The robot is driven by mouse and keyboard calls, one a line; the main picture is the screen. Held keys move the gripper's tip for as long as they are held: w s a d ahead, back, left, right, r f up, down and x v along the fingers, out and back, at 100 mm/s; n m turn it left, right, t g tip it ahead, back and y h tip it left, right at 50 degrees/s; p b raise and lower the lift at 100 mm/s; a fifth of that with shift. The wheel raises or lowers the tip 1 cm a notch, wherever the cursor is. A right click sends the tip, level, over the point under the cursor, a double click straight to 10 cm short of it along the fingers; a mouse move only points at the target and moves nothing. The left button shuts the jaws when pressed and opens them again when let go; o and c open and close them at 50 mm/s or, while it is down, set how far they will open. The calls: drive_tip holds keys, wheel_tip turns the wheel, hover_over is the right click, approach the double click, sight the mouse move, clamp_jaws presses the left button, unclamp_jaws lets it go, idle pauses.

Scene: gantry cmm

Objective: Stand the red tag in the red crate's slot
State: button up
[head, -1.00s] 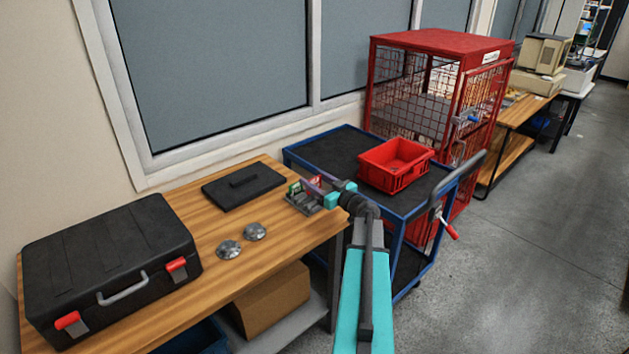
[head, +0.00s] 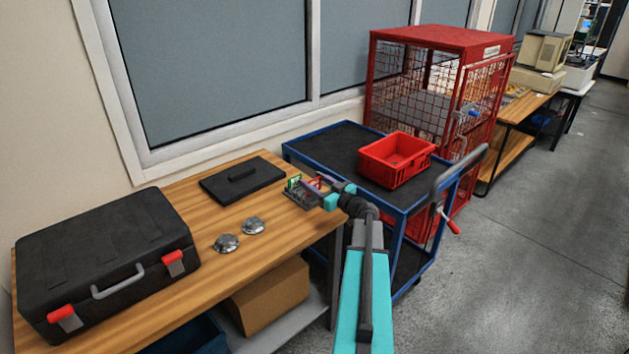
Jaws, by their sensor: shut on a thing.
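The red tag (head: 314,183) is a small red patch at the grey rack (head: 296,201) on the right end of the wooden bench. My gripper (head: 320,186) reaches in from the right and is shut on the red tag, its fingers covering part of it. I cannot tell whether the tag's lower edge is still in the rack. The red crate (head: 375,170) stands on the blue trolley's black top, to the right of my gripper. Its open top faces up; its slot cannot be made out.
A green tag (head: 294,182) stands in the rack's left part. A black lidded plate (head: 242,180), two metal discs (head: 227,243) and a black case (head: 105,255) are on the bench. The trolley (head: 330,143) has free room left of the crate; its handle (head: 462,170) rises at right.

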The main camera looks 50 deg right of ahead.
drive_tip(key=shift+f, duration=1.3)
drive_tip(key=shift+f, duration=0.1)
drive_tip(key=o, duration=1.1)
drive_tip(key=shift+o, duration=0.7)
drive_tip(key=shift+r+p, duration=2.05)
drive_tip(key=shift+r, duration=0.2)
